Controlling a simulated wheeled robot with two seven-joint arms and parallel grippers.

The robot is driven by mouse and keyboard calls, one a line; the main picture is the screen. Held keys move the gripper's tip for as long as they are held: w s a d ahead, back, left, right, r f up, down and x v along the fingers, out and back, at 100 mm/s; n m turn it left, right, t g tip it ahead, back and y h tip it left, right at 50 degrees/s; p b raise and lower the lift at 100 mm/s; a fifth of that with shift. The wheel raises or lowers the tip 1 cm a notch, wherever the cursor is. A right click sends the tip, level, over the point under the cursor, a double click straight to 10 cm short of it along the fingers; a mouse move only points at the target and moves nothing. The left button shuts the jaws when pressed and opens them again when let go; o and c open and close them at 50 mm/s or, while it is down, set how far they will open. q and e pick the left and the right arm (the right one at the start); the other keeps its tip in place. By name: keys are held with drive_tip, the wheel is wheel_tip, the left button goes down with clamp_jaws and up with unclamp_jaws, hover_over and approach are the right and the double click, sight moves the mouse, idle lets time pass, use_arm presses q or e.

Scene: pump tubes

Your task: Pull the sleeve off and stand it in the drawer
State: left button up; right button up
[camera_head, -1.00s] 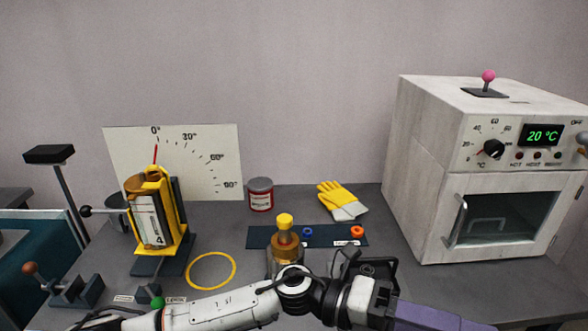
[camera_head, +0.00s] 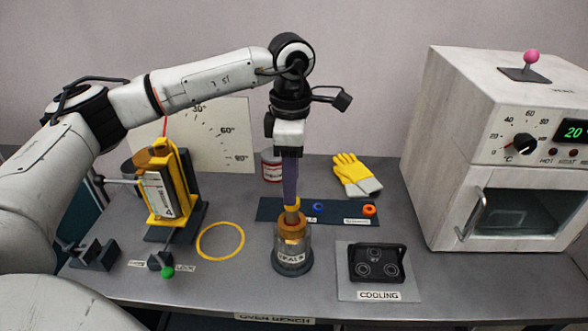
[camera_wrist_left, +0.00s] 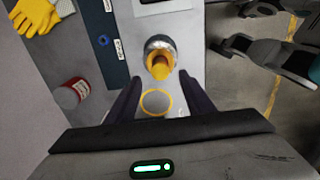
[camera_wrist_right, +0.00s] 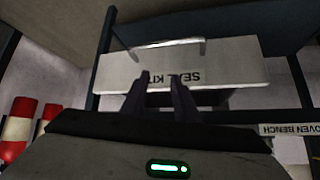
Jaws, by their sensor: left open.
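A brown-gold sleeve (camera_head: 292,228) with a yellow top (camera_head: 293,204) stands upright on a grey metal holder (camera_head: 292,260) on the bench. My left gripper (camera_head: 290,196) points straight down at the yellow top, its lower end overlapping it in the head view. In the left wrist view its fingers (camera_wrist_left: 159,85) are apart, and the yellow top (camera_wrist_left: 160,68) shows just beyond the tips with nothing gripped. A white drawer (camera_wrist_right: 225,72) labelled SEAL KIT, with a bar handle, shows in the right wrist view. My right gripper (camera_wrist_right: 160,82) has its fingers apart and empty in front of it.
A black cooling stand (camera_head: 377,263) is right of the holder, and a yellow ring (camera_head: 220,241) is left. The yellow tilting fixture (camera_head: 170,190) stands farther left.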

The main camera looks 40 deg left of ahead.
sight(292, 208)
use_arm(q)
wheel_tip(292, 208, down, 8)
drive_tip(key=b, duration=0.4)
drive_tip(key=shift+f, duration=0.2)
clamp_jaws()
drive_tip(key=shift+r+p, duration=0.6)
drive_tip(key=shift+r, duration=0.2)
idle(0.6)
drive_tip(key=shift+r+p, duration=1.4)
drive_tip(key=shift+r, duration=0.8)
drive_tip(key=shift+d, duration=0.1)
